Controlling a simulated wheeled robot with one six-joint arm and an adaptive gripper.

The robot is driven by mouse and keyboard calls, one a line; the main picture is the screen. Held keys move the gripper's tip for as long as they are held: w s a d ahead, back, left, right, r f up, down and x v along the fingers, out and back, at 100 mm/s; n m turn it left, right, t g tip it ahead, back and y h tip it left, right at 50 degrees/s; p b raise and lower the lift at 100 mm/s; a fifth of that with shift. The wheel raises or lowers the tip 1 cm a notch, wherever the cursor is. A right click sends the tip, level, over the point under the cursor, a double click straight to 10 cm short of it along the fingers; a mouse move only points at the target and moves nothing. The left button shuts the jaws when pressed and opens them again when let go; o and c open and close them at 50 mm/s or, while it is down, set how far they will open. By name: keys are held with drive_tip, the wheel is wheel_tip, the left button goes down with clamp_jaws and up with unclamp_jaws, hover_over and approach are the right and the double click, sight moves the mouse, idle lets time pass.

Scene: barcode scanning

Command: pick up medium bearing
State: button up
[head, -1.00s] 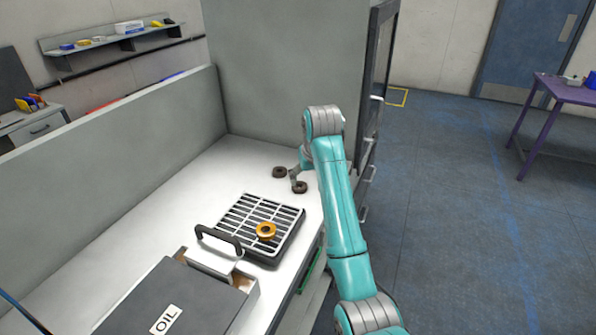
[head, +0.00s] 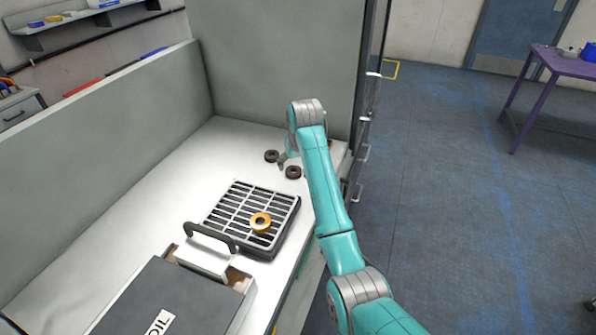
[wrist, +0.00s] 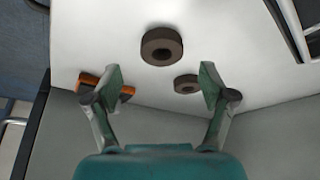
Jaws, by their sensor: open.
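Two dark brown ring-shaped bearings lie flat on the white worktop near the back wall: one farther left (head: 271,156) and one nearer (head: 293,172). The wrist view shows a larger-looking dark ring (wrist: 161,46) ahead of the fingers and a smaller-looking one (wrist: 186,84) between the fingertips. I cannot tell for sure which is the medium bearing. An orange-brown item (wrist: 124,90) is partly hidden behind the left finger. My gripper (wrist: 160,82) is open and empty above the worktop. In the head view my arm partly hides it, close to the two rings.
A golden ring (head: 260,223) lies on a slatted rack (head: 236,199). A dark box marked OIL (head: 165,297) with a black handle stands in front. Grey walls (head: 270,70) bound the worktop at the back and left. The worktop's left side is clear.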

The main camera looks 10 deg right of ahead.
sight(294, 170)
drive_tip(key=shift+x, duration=1.8)
drive_tip(key=shift+s, duration=0.15)
drive_tip(key=c, duration=1.3)
drive_tip(key=shift+c, duration=0.2)
